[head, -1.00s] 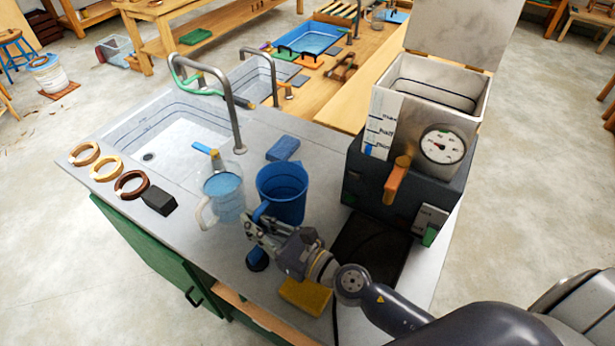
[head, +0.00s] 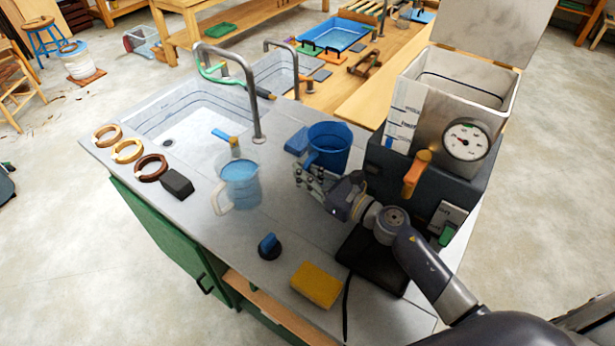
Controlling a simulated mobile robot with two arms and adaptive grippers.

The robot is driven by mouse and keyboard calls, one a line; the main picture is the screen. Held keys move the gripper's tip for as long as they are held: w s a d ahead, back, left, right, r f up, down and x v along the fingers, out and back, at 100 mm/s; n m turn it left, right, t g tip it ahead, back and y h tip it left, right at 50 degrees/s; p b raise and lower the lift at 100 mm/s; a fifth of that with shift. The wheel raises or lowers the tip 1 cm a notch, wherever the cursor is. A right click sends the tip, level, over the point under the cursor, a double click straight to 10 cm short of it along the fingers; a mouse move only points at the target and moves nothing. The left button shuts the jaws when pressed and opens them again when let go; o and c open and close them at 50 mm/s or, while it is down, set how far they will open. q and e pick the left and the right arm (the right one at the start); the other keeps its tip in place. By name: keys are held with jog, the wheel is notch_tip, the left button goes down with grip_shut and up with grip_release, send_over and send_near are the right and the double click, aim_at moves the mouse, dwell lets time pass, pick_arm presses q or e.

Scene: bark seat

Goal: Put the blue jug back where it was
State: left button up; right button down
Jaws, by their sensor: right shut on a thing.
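The blue jug (head: 331,143) stands upright at the right part of the grey counter, left of the steamer-like box with the dial. My right gripper (head: 309,176) is shut on the jug's handle side, at its front left. The fingers partly hide the handle, and I cannot tell whether the jug's base touches the counter. My left gripper is not in view.
A clear jug of water (head: 240,182) stands left of the blue jug. A blue block (head: 297,141) lies close beside the blue jug. A yellow sponge (head: 317,285) and a dark round piece with a blue knob (head: 269,246) lie in front. The dial box (head: 463,143) stands right.

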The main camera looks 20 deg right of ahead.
jog(key=f, duration=0.1)
jog(key=w+d+f, duration=0.1)
jog(key=shift+w+d+f, duration=0.1)
jog(key=shift+d+f, duration=0.1)
jog(key=shift+f, duration=0.3)
jog(key=c, duration=2.1)
grip_release()
jog(key=shift+f, duration=0.15)
jog(key=o, duration=0.5)
jog(key=shift+c, duration=0.2)
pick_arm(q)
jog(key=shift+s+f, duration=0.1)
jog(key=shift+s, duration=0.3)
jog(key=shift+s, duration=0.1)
